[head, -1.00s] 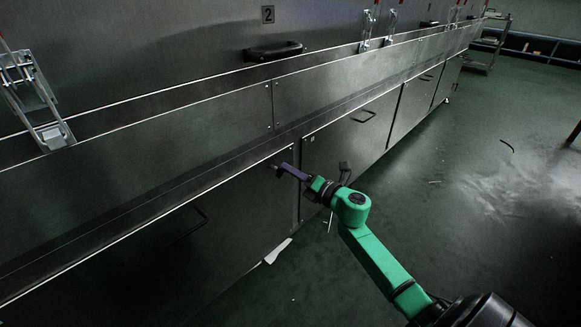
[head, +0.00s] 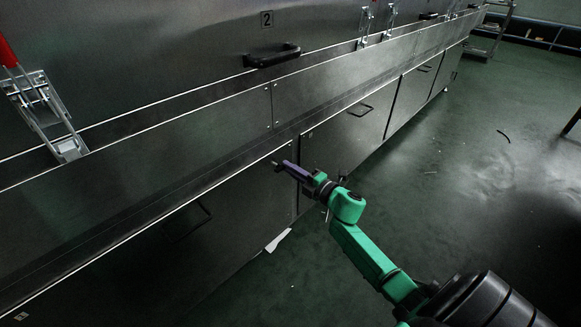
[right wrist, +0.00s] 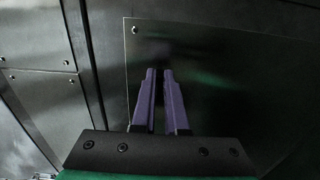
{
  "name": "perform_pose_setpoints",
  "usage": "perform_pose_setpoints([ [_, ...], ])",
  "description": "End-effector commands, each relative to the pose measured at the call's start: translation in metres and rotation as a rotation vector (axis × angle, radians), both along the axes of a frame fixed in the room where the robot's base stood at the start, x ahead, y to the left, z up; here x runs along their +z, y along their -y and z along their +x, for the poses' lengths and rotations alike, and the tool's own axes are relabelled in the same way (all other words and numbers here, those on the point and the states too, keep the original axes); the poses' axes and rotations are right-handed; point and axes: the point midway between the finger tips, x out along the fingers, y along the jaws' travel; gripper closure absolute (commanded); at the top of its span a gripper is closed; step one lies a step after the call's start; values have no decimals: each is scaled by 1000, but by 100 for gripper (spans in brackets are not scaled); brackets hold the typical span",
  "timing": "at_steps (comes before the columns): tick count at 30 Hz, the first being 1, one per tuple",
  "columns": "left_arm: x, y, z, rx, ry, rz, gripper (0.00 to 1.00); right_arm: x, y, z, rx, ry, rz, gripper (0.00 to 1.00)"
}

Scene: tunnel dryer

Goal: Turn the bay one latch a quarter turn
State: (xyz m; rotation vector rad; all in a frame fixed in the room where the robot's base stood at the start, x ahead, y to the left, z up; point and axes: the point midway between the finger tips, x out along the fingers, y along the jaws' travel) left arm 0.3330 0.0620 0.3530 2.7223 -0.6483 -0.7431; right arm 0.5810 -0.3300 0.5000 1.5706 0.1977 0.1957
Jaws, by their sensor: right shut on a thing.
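My right gripper (head: 280,163) reaches in from the lower right in the head view, its purple fingers against the upper right corner of the left lower door (head: 232,205). In the right wrist view the two purple fingers (right wrist: 157,71) are nearly together with a thin gap, in front of a dark metal panel (right wrist: 230,70). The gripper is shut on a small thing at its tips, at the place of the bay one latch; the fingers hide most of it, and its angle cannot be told. My left gripper is not in view.
A red-handled clamp (head: 50,115) stands on the ledge at the left, with others farther along. A black handle (head: 272,56) sits below the number 2 plate (head: 266,18). A white scrap (head: 278,240) lies by the cabinet base. The green floor at right is mostly clear.

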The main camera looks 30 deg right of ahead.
Motion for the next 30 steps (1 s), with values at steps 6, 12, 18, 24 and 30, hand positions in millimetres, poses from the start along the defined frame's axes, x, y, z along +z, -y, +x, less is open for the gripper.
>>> perform_pose_setpoints([
  [6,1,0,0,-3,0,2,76,0,1,0,-3,-2,9,100],
  [12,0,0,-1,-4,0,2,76,0,1,0,-3,-2,8,85],
  [18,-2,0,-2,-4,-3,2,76,0,1,0,-2,-2,7,59],
  [24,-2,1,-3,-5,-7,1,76,0,1,-1,-1,-1,6,59],
  [30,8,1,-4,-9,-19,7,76,1,7,-28,-2,-6,7,59],
])
